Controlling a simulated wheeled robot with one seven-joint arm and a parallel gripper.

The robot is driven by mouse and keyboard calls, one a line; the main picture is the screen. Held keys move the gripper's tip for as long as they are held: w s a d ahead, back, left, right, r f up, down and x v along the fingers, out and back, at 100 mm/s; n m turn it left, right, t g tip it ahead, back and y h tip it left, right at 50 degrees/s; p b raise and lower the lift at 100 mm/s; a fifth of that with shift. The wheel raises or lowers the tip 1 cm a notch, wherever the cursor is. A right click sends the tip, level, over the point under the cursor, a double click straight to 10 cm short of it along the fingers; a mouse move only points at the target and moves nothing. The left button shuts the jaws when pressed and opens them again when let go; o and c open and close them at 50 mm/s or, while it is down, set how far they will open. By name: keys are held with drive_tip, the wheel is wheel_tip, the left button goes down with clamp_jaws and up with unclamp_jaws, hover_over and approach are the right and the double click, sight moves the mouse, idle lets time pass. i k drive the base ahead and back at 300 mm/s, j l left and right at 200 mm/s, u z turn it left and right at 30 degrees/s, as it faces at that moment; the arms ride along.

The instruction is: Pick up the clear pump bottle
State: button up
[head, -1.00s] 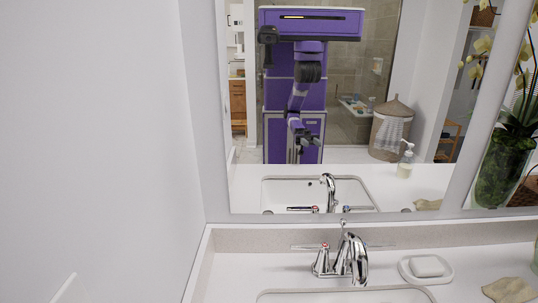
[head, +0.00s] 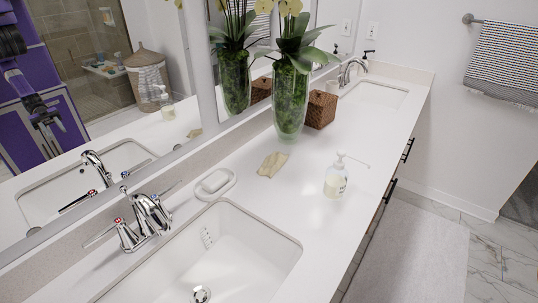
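The clear pump bottle (head: 336,180) stands upright on the white counter (head: 300,218), right of the near sink and close to the counter's front edge. It has a white pump top with its spout pointing right, and a pale label. Its reflection shows in the mirror. My gripper (head: 47,119) shows only as a reflection at the mirror's left side, far from the bottle and touching nothing there. The reflection is too small to tell whether its fingers are open or shut.
A glass vase with orchids (head: 291,100) and a wicker box (head: 321,108) stand behind the bottle. A beige shell-like piece (head: 272,164) and a soap dish (head: 215,184) lie to its left. The near faucet (head: 148,216) rises beside the sink. Floor with a pale rug (head: 415,250) is clear at right.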

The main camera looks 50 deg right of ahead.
sight(336, 177)
drive_tip(key=z, duration=0.85)
drive_tip(key=k+j+z, duration=0.1)
drive_tip(key=z, duration=0.35)
drive_tip(key=k+z, duration=0.25)
drive_tip(key=z, duration=0.25)
drive_tip(key=k+z, duration=0.2)
drive_tip(key=z, duration=0.25)
